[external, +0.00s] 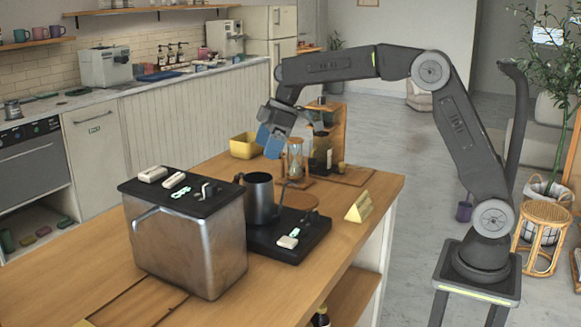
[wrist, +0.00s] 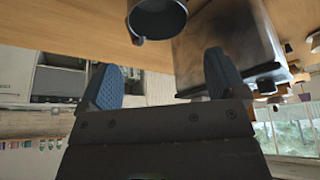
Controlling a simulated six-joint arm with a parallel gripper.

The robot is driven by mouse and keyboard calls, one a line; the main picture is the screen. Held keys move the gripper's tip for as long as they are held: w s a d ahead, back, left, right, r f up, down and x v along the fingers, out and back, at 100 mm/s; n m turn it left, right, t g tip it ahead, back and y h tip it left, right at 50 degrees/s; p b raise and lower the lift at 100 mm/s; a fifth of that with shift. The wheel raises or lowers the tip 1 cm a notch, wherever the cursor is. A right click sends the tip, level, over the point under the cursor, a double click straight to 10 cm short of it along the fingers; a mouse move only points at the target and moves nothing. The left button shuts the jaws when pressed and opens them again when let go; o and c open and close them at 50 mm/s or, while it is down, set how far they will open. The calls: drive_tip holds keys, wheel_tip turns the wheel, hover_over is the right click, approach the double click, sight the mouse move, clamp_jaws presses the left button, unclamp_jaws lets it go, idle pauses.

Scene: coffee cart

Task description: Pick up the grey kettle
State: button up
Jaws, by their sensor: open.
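The grey kettle (external: 259,200), a dark grey pot with an open top, stands upright on a black base plate (external: 310,226) on the wooden counter. A thin spout or handle rises at its right. My gripper (external: 268,142) has blue fingers and is above and slightly right of the kettle in the external view, apart from it. In the wrist view my gripper (wrist: 163,72) is open and empty, and the kettle (wrist: 157,22) shows at the top edge, beyond the fingertips and partly cut off.
A steel box (external: 190,245) with a black top stands close left of the kettle; it shows right of the kettle in the wrist view (wrist: 225,45). An hourglass (external: 295,158), a yellow bin (external: 243,146) and a yellow sign (external: 359,207) stand nearby. Bare counter lies in front of the plate.

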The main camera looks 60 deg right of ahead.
sight(253, 186)
drive_tip(key=x, duration=1.1)
drive_tip(key=shift+d+f, duration=0.1)
drive_tip(key=shift+f, duration=0.25)
drive_tip(key=shift+c, duration=0.3)
